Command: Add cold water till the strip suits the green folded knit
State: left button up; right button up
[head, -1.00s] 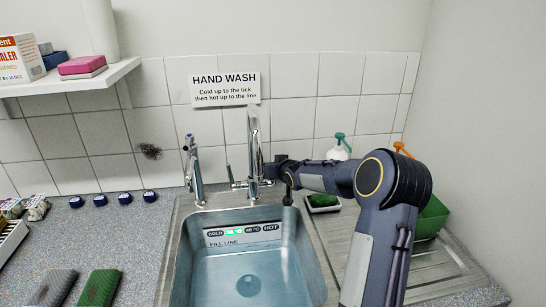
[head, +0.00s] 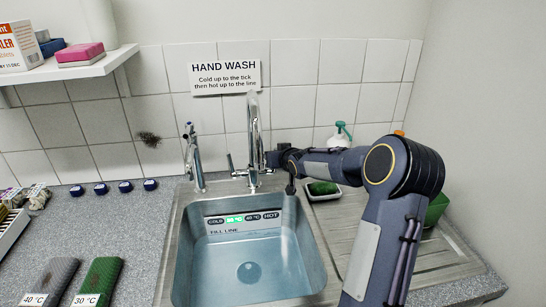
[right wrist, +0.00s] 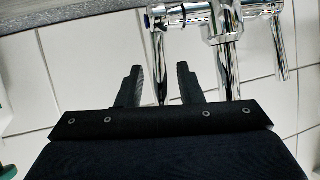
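The green folded knit (head: 101,276) lies at the lower left with a 30 °C tag. The strip (head: 243,217) on the sink's back wall reads COLD, 30 °C, 40 °C, HOT, and its 30 °C field is lit green. The sink (head: 181,262) looks bluish inside, above and below the fill line label; the water level is hard to tell. The chrome mixer tap (head: 253,135) stands behind it, with no stream visible. My right gripper (head: 271,158) is at the tap's right side. My left gripper is out of view.
A grey folded knit (head: 55,276) tagged 40 °C lies beside the green one. A second, smaller tap (head: 193,158) stands left of the mixer. A green-topped sponge (head: 323,188) and a spray bottle (head: 340,136) are behind my right arm. Several blue caps line the back counter.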

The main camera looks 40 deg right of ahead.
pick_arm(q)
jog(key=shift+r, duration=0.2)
pick_arm(e)
jog(key=v, duration=0.5)
jog(key=shift+s+a+r, duration=0.1)
jog(key=shift+s+r, duration=0.05)
jog(key=shift+s, duration=0.2)
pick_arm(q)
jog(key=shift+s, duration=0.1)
